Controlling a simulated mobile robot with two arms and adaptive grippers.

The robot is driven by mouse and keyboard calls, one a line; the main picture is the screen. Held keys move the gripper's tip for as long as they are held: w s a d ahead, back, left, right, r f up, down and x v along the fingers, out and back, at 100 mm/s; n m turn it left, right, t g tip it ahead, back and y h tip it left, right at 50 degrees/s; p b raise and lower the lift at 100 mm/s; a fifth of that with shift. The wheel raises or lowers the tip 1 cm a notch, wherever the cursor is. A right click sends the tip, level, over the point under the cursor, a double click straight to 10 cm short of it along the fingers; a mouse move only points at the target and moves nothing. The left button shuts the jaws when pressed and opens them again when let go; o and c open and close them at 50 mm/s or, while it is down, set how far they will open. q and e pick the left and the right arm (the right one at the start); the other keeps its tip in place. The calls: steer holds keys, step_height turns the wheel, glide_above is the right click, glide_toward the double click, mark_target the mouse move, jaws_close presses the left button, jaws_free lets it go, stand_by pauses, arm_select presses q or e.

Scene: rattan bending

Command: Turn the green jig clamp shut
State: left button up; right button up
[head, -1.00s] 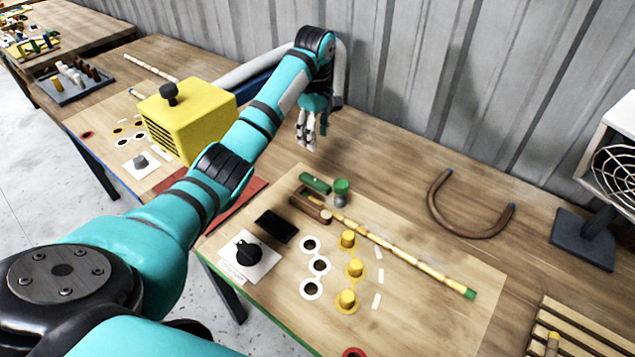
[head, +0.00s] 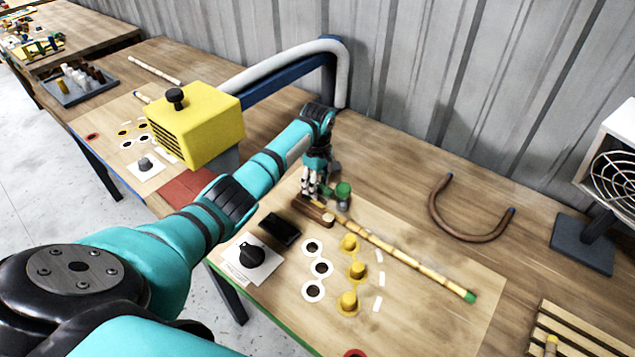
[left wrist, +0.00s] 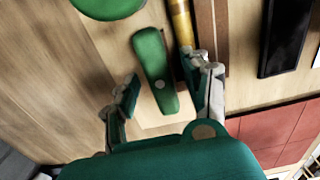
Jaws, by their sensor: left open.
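In the head view the lever is mostly hidden by my left gripper (head: 312,186). A green round cap (head: 343,188) stands close by. My left gripper is open, pointing down, with one finger (left wrist: 160,82) on each side of the lever's near end; I cannot tell whether they touch it. The rattan pole (head: 405,256) runs from the brown wooden block (head: 314,211) to a green end. My right gripper is not in view.
Yellow pegs (head: 356,270) and white-ringed holes (head: 321,267) sit on the board's front. A black knob (head: 251,254) and a black box (head: 279,229) lie left of them. A bent brown rod (head: 434,205) lies at the back right. A yellow machine (head: 199,125) stands left.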

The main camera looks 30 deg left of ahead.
arm_select(q)
jaws_close()
stand_by(0.3)
